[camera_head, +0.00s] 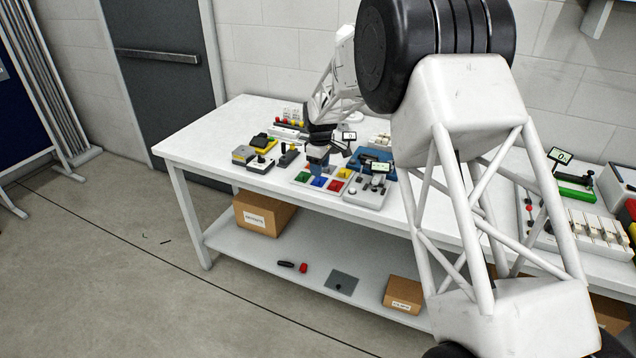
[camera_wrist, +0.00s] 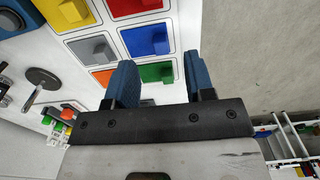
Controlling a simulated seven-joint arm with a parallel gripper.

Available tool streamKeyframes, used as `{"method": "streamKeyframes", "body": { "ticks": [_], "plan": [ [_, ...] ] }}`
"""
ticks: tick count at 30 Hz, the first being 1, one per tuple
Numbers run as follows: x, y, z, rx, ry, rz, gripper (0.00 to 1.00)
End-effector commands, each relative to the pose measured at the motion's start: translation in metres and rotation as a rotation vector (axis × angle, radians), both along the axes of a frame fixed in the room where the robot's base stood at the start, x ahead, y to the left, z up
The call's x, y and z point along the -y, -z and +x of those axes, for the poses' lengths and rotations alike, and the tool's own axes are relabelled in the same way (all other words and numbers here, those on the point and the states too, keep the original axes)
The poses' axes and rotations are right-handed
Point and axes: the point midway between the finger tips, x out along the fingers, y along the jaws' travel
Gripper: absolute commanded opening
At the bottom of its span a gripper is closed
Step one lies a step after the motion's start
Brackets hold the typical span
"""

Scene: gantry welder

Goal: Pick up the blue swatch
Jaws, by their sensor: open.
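The blue swatch (camera_wrist: 147,40) is a blue square with a raised blue block, set in a white-framed cell of a swatch board. In the wrist view it lies just beyond my fingertips, mostly ahead of the left finger and the gap. In the head view it shows as a small blue square (camera_head: 319,182) at the board's front edge. My gripper (camera_wrist: 158,62) is open, with two blue fingers apart and nothing between them. In the head view my gripper (camera_head: 317,158) hangs above the back of the board. The fingers hide part of the board.
Around the blue swatch are red (camera_wrist: 134,5), grey (camera_wrist: 90,48), green (camera_wrist: 155,72), orange (camera_wrist: 103,77) and yellow (camera_wrist: 68,10) swatches. A device with a small screen (camera_head: 372,188) stands right of the board. Switch boxes (camera_head: 262,163) stand left. The white table's (camera_head: 225,128) left end is clear.

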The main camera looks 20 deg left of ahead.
Motion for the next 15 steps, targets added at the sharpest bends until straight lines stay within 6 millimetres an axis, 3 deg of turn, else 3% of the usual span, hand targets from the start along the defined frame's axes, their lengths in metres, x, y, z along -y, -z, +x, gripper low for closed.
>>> {"method": "streamKeyframes", "body": {
  "ticks": [5, 15],
  "plan": [
    [0.0, 0.006, 0.0, -0.001, 0.0, -0.001, 0.49],
    [-0.003, 0.041, 0.0, 0.0, 0.0, 0.0, 0.49]
  ]
}}
